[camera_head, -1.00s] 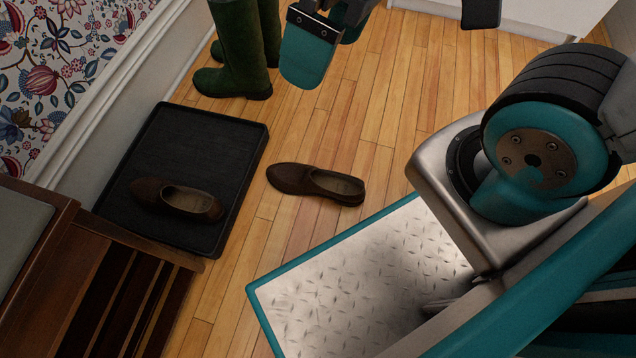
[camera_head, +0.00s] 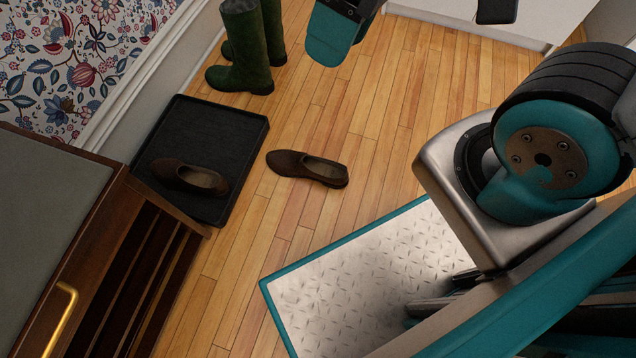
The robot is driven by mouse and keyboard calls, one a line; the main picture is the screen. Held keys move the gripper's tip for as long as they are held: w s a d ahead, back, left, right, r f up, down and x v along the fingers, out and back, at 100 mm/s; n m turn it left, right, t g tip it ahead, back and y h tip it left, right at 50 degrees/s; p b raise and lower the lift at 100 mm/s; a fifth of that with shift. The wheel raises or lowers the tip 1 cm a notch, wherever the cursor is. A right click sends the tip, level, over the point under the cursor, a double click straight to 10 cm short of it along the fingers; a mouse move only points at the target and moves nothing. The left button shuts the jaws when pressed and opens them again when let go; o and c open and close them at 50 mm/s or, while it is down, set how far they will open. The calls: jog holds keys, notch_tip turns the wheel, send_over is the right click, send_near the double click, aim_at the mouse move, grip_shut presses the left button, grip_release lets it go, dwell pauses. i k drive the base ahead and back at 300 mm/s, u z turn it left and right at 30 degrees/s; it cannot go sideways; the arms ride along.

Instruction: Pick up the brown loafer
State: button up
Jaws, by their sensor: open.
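Two brown loafers show. One brown loafer (camera_head: 290,164) lies upright on the wooden floor, between the black tray and my metal base plate. The other brown loafer (camera_head: 172,172) lies on the black tray (camera_head: 228,120) at the left. My gripper (camera_head: 336,30) shows at the top edge, with one teal finger clear and the rest cut off by the frame. It is open, with nothing seen in it, and is apart from both loafers, beyond the floor loafer in the picture.
Green boots (camera_head: 243,60) stand behind the tray, by the patterned wall. A wooden slatted cabinet (camera_head: 150,262) with a brass handle fills the lower left. A white furnishing (camera_head: 480,18) stands at the top. The wooden floor (camera_head: 370,120) around the floor loafer is clear.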

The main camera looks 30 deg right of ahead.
aim_at(288, 163)
jog(key=k, duration=0.7)
jog(key=z, duration=1.4)
jog(key=i, duration=1.3)
jog(key=u, duration=2.3)
